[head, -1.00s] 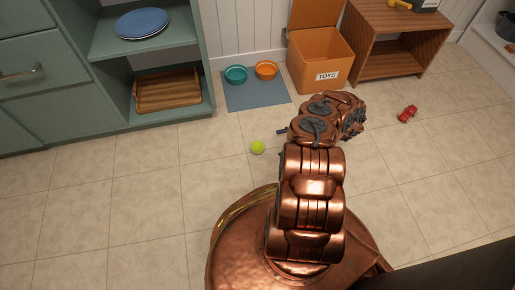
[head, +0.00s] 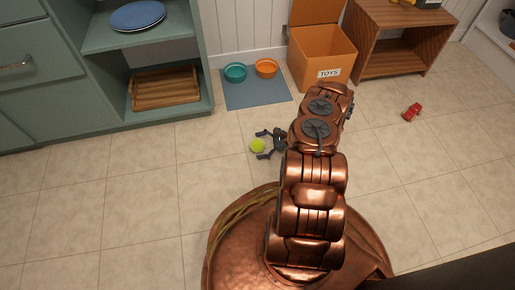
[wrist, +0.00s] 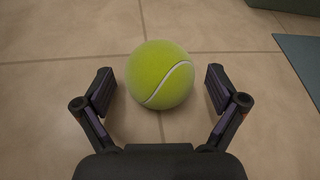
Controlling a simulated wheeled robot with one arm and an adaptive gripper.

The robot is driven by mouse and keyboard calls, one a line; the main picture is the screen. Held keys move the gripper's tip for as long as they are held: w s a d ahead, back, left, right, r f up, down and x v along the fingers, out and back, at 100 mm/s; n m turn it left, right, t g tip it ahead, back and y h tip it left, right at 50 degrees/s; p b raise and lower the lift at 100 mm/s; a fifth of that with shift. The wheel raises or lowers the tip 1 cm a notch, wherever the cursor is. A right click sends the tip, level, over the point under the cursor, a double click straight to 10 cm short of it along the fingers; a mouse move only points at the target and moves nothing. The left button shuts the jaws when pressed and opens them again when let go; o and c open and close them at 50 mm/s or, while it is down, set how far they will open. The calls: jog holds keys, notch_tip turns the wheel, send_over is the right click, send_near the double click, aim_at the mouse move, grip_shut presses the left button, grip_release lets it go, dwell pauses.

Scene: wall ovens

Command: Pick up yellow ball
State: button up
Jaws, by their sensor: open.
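The yellow ball (head: 257,146) is a yellow-green tennis ball with a white seam, resting on the tiled floor. My gripper (head: 261,144) is low beside it, with the fingers spread on either side of the ball. In the wrist view the ball (wrist: 160,75) sits centred at the far end of the gap between the fingertips of my gripper (wrist: 160,84). The gripper is open, with visible space between each finger and the ball. Nothing is held.
A blue-grey mat (head: 257,94) with a teal bowl (head: 235,73) and an orange bowl (head: 266,68) lies beyond the ball. An orange toy box (head: 321,62) and wooden shelf (head: 402,45) stand behind. A red toy (head: 412,112) lies at right. The floor around the ball is clear.

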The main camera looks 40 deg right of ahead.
jog(key=shift+w+a+f, duration=0.25)
jog(key=shift+w+a, duration=0.05)
jog(key=shift+a, duration=0.1)
jog(key=shift+c, duration=0.2)
jog(key=c, duration=1.2)
